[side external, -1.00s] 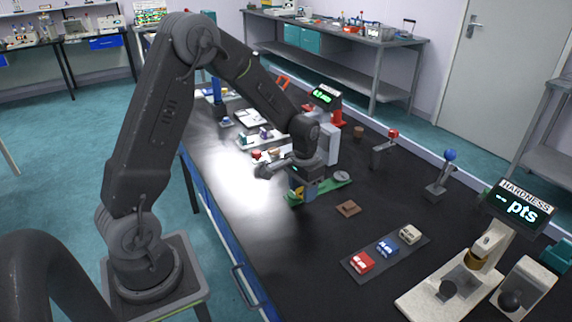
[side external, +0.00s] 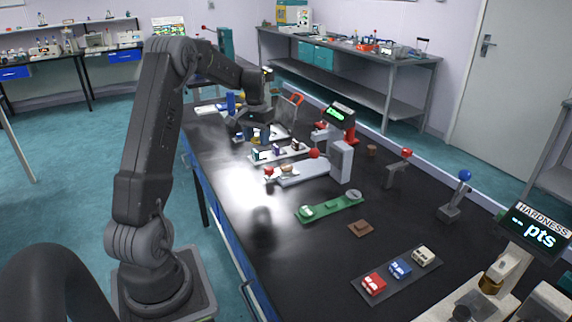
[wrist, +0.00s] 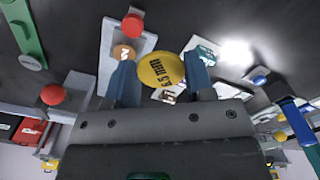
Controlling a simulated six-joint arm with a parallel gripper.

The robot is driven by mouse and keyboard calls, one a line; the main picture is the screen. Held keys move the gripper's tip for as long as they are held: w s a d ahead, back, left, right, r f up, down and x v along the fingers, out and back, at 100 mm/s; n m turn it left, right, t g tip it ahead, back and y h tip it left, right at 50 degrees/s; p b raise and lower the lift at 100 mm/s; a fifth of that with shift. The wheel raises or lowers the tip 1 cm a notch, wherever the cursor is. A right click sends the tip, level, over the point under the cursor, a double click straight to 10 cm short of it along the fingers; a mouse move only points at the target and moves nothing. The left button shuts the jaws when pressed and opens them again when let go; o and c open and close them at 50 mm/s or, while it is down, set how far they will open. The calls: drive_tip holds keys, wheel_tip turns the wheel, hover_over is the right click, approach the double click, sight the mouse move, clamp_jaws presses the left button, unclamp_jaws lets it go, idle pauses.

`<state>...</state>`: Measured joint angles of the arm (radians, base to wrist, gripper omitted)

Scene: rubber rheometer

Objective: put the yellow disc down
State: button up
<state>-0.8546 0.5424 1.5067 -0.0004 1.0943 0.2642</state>
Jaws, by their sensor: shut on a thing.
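The yellow disc (wrist: 160,70), marked with dark print like "6.3 mm", is between the two blue fingers of my gripper (wrist: 161,80) in the wrist view. My gripper is shut on it. In the side external view my gripper (side external: 256,125) is at the back part of the black bench, near the white strip with small blocks. The wrist view shows the disc in front of a light plate with an orange disc (wrist: 123,52); the gap beneath the disc cannot be judged.
A green strip (side external: 318,210) with pale discs lies nearer the camera, beside a brown pad (side external: 360,228). A gauge with a green display (side external: 340,114) stands to the right of my gripper. A rack (side external: 372,290) holds red, blue and white blocks. Bare bench lies left of the green strip.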

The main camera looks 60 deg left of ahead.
hover_over(286, 167)
wheel_tip(286, 167, down, 5)
drive_tip(key=shift+s+f, duration=0.1)
drive_tip(key=shift+f, duration=0.05)
drive_tip(key=shift+d+f, duration=0.1)
drive_tip(key=shift+f, duration=1.9)
drive_tip(key=shift+f, duration=0.15)
drive_tip(key=o, duration=0.9)
